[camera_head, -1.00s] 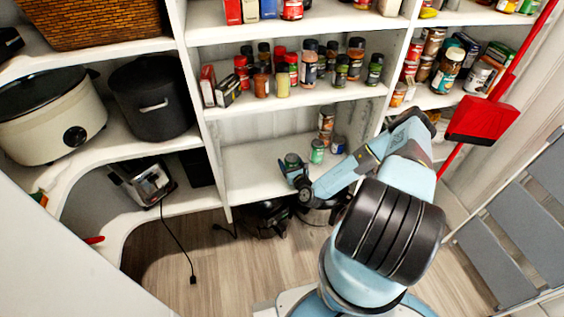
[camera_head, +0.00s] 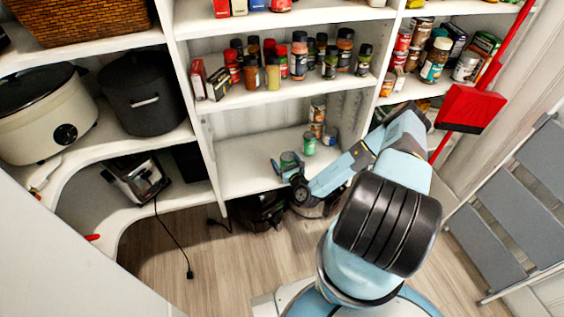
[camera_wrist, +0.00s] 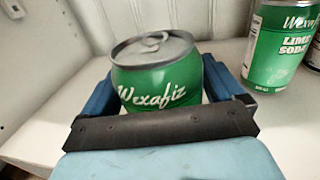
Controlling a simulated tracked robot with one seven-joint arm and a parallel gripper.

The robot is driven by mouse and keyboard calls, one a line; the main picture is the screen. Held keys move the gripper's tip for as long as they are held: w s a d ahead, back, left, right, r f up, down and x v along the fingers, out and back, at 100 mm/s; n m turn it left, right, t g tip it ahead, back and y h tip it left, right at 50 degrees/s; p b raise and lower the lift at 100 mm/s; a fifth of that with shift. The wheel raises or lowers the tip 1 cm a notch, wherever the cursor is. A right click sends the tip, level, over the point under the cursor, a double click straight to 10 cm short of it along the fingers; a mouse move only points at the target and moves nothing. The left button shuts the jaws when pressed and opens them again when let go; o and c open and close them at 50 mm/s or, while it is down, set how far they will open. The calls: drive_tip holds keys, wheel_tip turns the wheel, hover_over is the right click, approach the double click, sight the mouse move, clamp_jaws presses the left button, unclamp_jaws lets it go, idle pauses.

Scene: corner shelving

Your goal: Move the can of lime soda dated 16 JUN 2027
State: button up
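A green Wexafiz can (camera_wrist: 155,75) with a silver top sits between the blue fingers of my gripper (camera_wrist: 160,95) in the wrist view. The fingers lie close against its sides, and the palm edge hides its lower label. Its flavour and date do not show.
The low white shelf (camera_head: 235,172) is clear on the left. Stacked cans (camera_head: 317,115) and another can (camera_head: 330,135) stand at its back right. A shelf of spice jars (camera_head: 299,60) is above. Dark appliances (camera_head: 262,210) stand on the floor below.

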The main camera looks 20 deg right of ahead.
drive_tip(key=shift+o, duration=0.3)
drive_tip(key=shift+s, duration=0.1)
drive_tip(key=s+d, duration=0.2)
drive_tip(key=s, duration=1.1)
drive_tip(key=shift+s, duration=0.25)
